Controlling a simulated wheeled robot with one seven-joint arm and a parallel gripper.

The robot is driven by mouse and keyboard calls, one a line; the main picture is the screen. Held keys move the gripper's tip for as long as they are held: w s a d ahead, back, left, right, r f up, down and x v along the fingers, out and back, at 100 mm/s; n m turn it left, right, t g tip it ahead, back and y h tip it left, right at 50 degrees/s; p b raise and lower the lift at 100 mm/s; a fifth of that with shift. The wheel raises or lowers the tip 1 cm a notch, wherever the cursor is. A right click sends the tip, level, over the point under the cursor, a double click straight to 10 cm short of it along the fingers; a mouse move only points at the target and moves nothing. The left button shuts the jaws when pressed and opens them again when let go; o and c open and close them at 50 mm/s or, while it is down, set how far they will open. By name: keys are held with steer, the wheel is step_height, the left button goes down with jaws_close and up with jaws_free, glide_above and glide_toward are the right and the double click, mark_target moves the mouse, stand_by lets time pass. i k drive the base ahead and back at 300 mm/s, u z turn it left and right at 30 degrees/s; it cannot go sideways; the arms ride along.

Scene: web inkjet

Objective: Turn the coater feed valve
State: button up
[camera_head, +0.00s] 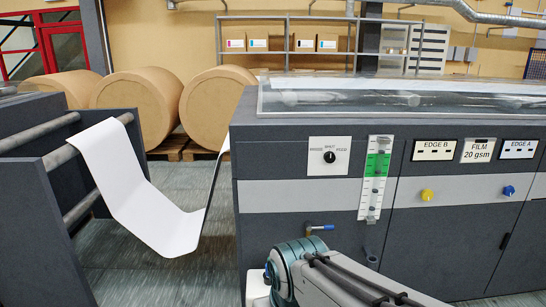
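A round black knob (330,157) sits on a white square plate (315,170) on the grey machine front. Small lettering surrounds it; the top word reads SHUT, and the side words are too small to read surely. The knob's pointer direction is hard to tell. Lower down, a small tap with a blue lever (322,228) sticks out of the panel, its lever roughly level. Which of these is the feed valve is not labelled clearly. My arm (330,280) reaches in from the bottom, below the tap; my gripper does not show.
A green-and-white level gauge (375,178) stands right of the knob. Yellow (427,195) and blue (508,190) knobs sit under the EDGE B, FILM 20 gsm and EDGE A labels. White web (130,190) sags at left before large brown rolls (215,105). Floor shows between.

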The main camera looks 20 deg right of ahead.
mark_target(329, 157)
steer(key=u, duration=0.1)
steer(key=i, duration=0.6)
steer(key=z, duration=0.7)
steer(key=i, duration=0.5)
steer(key=z, duration=0.55)
